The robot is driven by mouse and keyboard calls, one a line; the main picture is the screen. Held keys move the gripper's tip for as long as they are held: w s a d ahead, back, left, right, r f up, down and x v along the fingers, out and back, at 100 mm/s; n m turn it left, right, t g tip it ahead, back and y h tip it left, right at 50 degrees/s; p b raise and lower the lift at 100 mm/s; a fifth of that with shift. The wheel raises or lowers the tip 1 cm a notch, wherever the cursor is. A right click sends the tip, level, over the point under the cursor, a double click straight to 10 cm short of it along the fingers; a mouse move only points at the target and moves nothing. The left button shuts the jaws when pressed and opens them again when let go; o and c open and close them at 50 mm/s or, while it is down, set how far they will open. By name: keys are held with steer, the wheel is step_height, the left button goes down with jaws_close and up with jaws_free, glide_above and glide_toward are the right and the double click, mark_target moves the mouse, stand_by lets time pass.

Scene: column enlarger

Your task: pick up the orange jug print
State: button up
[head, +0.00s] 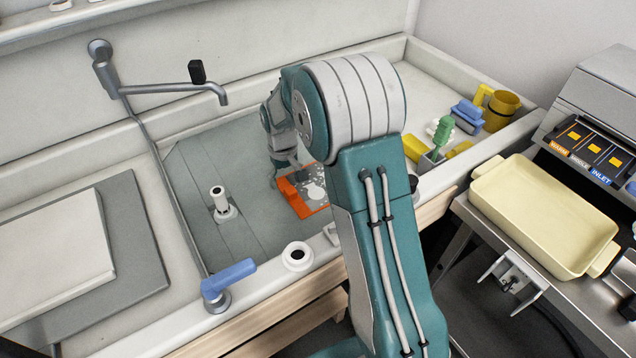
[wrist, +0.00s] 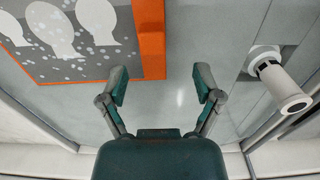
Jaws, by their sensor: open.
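The orange jug print (head: 299,205) lies in the grey sink basin, partly hidden behind my arm in the head view. In the wrist view the print (wrist: 152,42) fills the upper left, with an orange border around a grey field of pale rounded shapes and white specks. My gripper (wrist: 161,80) is open with nothing held between its fingers. The print's lower right corner shows between the fingertips, and the left finger overlaps its lower border. I cannot tell whether they touch. In the head view my gripper (head: 287,178) is at the print's far left side, mostly hidden by my arm.
A white upright fitting (head: 221,204) stands in the basin left of the print; it also shows in the wrist view (wrist: 282,80). A faucet (head: 165,88) reaches over the basin. A cream tray (head: 545,215) sits at right. The basin floor between print and fitting is clear.

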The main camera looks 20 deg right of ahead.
mark_target(291, 189)
steer(key=f, duration=0.4)
steer(key=d+f, duration=0.1)
steer(key=f, duration=0.1)
steer(key=shift+w+f, duration=0.1)
steer(key=shift+a+f, duration=0.1)
steer(key=shift+f, duration=0.15)
jaws_close()
